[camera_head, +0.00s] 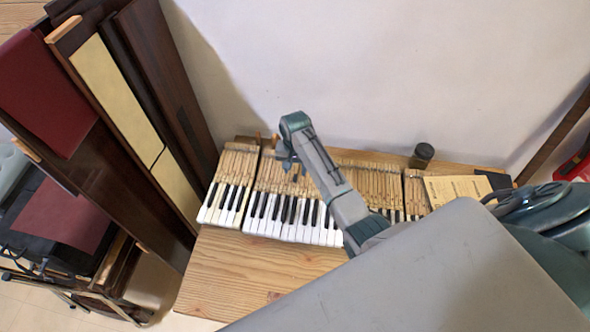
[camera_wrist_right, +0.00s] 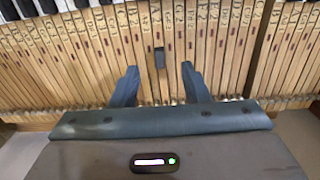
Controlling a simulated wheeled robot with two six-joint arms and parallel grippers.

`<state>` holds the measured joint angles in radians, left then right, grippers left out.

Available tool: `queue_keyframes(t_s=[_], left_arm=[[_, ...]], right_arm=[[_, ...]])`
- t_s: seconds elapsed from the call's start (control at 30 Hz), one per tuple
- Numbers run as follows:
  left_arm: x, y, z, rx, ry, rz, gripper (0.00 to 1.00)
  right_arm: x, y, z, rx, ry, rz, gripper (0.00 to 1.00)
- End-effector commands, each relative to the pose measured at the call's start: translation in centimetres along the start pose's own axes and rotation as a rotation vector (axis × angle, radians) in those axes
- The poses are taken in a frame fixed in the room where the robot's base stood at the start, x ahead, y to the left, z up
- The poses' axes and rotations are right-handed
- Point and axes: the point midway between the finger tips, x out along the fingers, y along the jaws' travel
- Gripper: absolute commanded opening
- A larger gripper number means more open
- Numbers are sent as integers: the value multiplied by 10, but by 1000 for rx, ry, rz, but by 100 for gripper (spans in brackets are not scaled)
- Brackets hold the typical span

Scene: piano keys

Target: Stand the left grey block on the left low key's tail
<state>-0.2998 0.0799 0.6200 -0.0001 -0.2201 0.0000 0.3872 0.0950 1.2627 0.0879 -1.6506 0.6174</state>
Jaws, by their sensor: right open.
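My right gripper (camera_head: 289,168) reaches over the key tails from the right. In the right wrist view its two fingers (camera_wrist_right: 158,70) are spread wide apart. A small dark grey block (camera_wrist_right: 159,57) shows between and just beyond the fingertips, over the wooden key tails (camera_wrist_right: 215,50). Neither finger touches it, and a gap shows on both sides. It is too small to tell whether it rests on a lowered key. In the head view the gripper hides much of this spot. The left gripper is not in view.
The keyboard's white keys (camera_head: 290,231) face the bare front of the wooden table (camera_head: 230,265). A dark cylinder (camera_head: 421,155) stands at the back right, near a yellowed paper (camera_head: 455,189). Tall dark wooden panels (camera_head: 165,85) stand at the left. A white wall closes the back.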

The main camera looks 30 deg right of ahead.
Motion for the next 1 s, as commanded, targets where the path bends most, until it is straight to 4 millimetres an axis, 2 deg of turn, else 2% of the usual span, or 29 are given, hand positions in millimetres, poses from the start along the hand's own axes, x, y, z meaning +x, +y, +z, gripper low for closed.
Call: queue_keyframes(t_s=[0.4, 1.0], left_arm=[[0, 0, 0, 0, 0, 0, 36], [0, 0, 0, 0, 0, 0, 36]], right_arm=[[-32, 0, 0, 0, 1, 0, 42], [-36, 0, 0, 0, 0, 0, 42]])
